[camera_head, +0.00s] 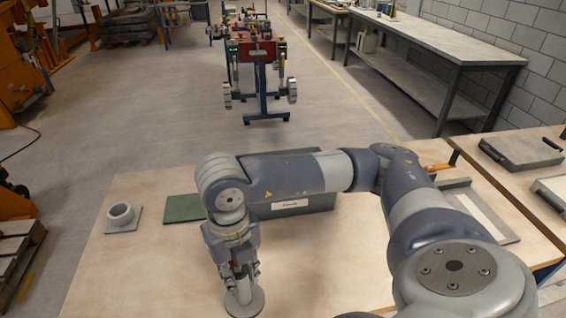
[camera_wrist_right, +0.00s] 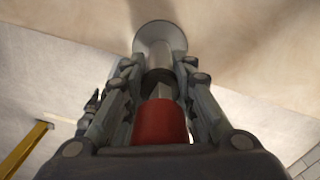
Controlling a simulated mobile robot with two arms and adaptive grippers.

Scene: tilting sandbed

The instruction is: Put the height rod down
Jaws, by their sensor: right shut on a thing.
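The height rod (camera_head: 244,302) is a grey rod with a round, flat foot, below my right gripper (camera_head: 243,272) over the front middle of the wooden table (camera_head: 330,265). My right gripper points down and is shut on the rod. In the right wrist view the rod (camera_wrist_right: 160,58) runs between the fingers, with a red section near the palm and the round foot at the far end. The rod looks upright. The foot is at or very close to the tabletop; I cannot tell if it touches. My left gripper is not in view.
A grey ring on a square plate (camera_head: 121,217) and a green mat (camera_head: 183,208) lie at the left. A grey labelled box (camera_head: 288,208) stands behind my arm. A grey-framed tray (camera_head: 490,212) is at the right. The tabletop left of the rod is clear.

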